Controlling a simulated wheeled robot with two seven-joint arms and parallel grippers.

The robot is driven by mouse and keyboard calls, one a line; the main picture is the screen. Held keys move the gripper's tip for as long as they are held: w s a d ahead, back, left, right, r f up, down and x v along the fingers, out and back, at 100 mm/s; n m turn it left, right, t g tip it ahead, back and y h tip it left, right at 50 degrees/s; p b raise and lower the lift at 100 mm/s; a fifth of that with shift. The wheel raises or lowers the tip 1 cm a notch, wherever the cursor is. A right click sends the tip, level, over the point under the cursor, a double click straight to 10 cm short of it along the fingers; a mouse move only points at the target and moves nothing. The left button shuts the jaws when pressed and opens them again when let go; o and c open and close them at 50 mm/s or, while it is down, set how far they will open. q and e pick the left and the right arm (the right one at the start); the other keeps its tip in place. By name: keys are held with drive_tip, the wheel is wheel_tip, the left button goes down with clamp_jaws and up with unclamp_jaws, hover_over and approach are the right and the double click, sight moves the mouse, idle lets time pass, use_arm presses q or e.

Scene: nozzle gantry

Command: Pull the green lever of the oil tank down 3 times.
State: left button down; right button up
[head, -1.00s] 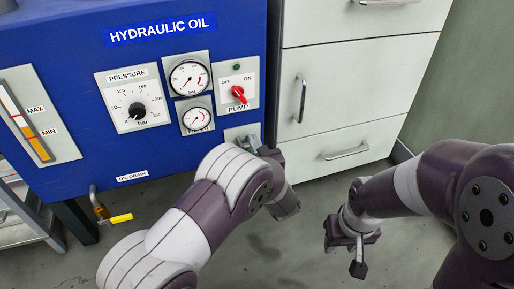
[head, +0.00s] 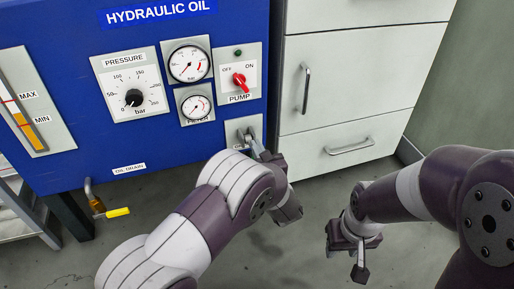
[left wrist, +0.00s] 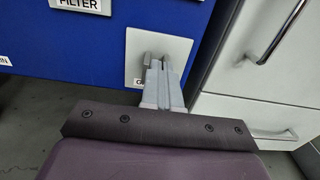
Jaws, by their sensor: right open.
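The blue oil tank (head: 90,70) fills the left of the head view. On its lower right is a pale plate (head: 236,127), which also shows in the left wrist view (left wrist: 138,45). My left gripper (head: 251,138) is in front of this plate, its fingers pointing at it. In the left wrist view its fingers (left wrist: 160,68) are close together at the plate. No green lever can be made out; the fingers cover part of the plate, and what lies between them is unclear. My right gripper (head: 350,250) is open and empty, above the floor at lower right.
A red pump switch (head: 239,81), gauges (head: 188,64) and a pressure knob (head: 133,98) are on the tank front. A drain handle with a yellow grip (head: 117,213) hangs below. A grey drawer cabinet (head: 360,80) stands close right of the tank. Floor between my arms is clear.

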use_arm(q)
drive_tip(key=shift+s+f+b, duration=0.2)
drive_tip(key=shift+f+b, duration=2.25)
drive_tip(key=shift+f, duration=0.3)
drive_tip(key=shift+s+d, duration=0.1)
drive_tip(key=shift+s, duration=0.05)
drive_tip(key=v, duration=0.9)
drive_tip(key=shift+s, duration=0.3)
drive_tip(key=shift+r, duration=0.2)
